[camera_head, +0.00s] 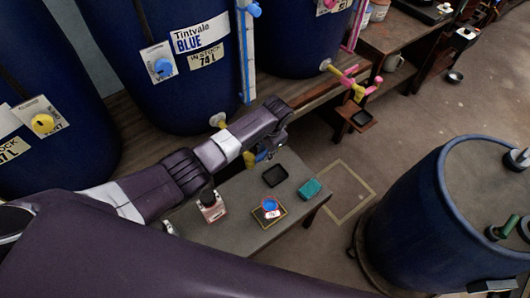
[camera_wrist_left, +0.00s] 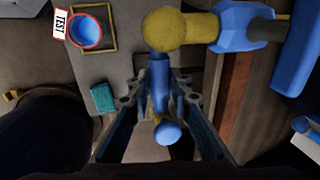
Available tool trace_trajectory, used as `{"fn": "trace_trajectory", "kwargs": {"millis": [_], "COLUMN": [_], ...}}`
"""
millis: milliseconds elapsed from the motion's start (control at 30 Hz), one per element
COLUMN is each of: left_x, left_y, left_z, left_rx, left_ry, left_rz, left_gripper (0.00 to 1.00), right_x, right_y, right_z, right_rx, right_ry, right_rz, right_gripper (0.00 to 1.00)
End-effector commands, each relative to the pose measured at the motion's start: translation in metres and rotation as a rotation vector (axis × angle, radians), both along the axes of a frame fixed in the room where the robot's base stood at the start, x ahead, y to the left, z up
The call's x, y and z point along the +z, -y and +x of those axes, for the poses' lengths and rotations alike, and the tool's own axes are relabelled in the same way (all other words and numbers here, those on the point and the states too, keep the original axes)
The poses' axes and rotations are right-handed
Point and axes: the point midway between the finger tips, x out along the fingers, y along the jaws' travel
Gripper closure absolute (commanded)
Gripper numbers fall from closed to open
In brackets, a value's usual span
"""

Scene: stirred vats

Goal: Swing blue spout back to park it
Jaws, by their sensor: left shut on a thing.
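The blue spout (camera_wrist_left: 158,70) runs down from a yellow ball joint (camera_wrist_left: 178,30) beside a blue tap body (camera_wrist_left: 240,27) in the left wrist view. A blue knob (camera_wrist_left: 167,132) shows at the near end, between my fingers. My left gripper (camera_wrist_left: 159,90) is shut on the spout, one finger on each side. In the head view my left gripper (camera_head: 268,147) is at the front of the Tintvale Blue vat (camera_head: 185,90), over the back edge of the low bench. My gripper and arm hide most of the spout there.
A pink-and-yellow spout (camera_head: 356,86) juts out at the right. A blue drum (camera_head: 410,215) stands on the right floor.

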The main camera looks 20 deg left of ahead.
Motion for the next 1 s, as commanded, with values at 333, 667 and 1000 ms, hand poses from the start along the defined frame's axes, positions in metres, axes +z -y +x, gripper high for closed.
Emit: {"fn": "trace_trajectory", "kwargs": {"millis": [333,667,1000], "left_x": [0.001,0.001,0.023], "left_y": [-0.001,-0.001,0.003], "left_z": [0.001,0.001,-0.001], "left_rx": [0.007,0.004,0.003], "left_ry": [0.002,0.001,0.004], "left_rz": [-0.001,0.000,-0.002], "left_gripper": [0.76,0.64,0.64], "right_x": [0.000,0.000,0.000], "right_y": [0.000,0.002,0.003], "right_z": [0.000,0.000,0.000], "right_rx": [0.000,0.000,0.001], "right_ry": [0.000,-0.001,0.000], "right_rz": [0.000,-0.002,-0.003], "right_gripper": [0.43,0.43,0.43]}}
